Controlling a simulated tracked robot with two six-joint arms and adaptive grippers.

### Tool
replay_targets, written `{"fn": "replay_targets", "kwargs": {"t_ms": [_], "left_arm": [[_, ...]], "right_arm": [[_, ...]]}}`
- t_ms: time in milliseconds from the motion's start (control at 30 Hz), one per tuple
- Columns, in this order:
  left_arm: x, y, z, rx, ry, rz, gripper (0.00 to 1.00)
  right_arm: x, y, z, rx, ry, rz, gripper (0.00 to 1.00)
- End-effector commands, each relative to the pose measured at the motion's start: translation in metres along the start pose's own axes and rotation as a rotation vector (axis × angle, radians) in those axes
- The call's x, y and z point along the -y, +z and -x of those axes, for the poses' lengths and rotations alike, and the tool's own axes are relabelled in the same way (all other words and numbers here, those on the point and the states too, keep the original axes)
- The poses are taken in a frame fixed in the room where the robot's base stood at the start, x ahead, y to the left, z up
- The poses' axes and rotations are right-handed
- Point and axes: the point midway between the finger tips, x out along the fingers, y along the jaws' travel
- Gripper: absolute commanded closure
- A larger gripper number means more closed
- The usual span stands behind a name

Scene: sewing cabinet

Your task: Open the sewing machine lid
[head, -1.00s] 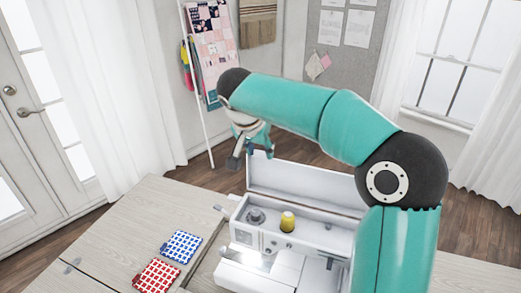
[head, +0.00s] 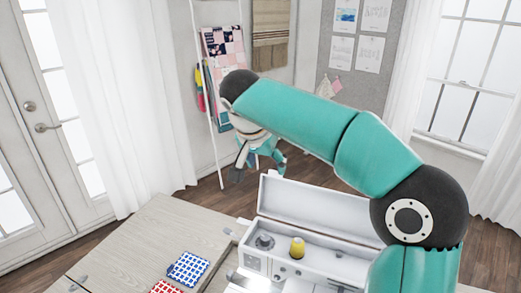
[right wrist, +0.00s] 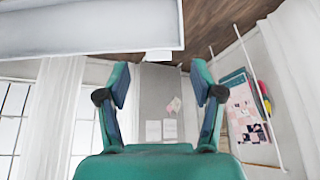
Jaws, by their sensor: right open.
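The white sewing machine (head: 330,262) stands in the wooden cabinet, with a yellow thread spool (head: 297,247) and a grey knob on its exposed top. Its lid (head: 312,205) stands raised along the back edge of the machine. My right gripper (head: 258,170) is open and empty above and behind the lid's left end, apart from it in the head view. In the right wrist view its two fingers (right wrist: 160,82) are spread with nothing between them. A pale panel there (right wrist: 90,28), probably the lid, fills the upper left. My left gripper is not in view.
A blue-and-white patterned square (head: 188,268) and a red-and-white one (head: 165,287) lie on the wooden tabletop (head: 150,235) left of the machine. A ladder rack with quilts (head: 222,50) stands against the back wall. The tabletop's far left is clear.

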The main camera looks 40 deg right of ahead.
Motion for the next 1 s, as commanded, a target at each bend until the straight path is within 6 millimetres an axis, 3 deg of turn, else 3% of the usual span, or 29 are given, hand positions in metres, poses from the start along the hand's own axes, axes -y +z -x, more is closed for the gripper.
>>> {"fn": "replay_targets", "kwargs": {"t_ms": [100, 333, 1000], "left_arm": [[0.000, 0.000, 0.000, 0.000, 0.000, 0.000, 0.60], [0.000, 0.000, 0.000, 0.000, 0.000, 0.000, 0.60], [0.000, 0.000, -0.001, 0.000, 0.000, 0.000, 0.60]], "right_arm": [[0.002, 0.000, 0.026, -0.002, -0.005, 0.001, 0.33], [0.002, 0.000, 0.056, 0.000, -0.003, 0.000, 0.33], [0.001, 0.000, 0.062, 0.001, 0.000, 0.000, 0.33]]}}
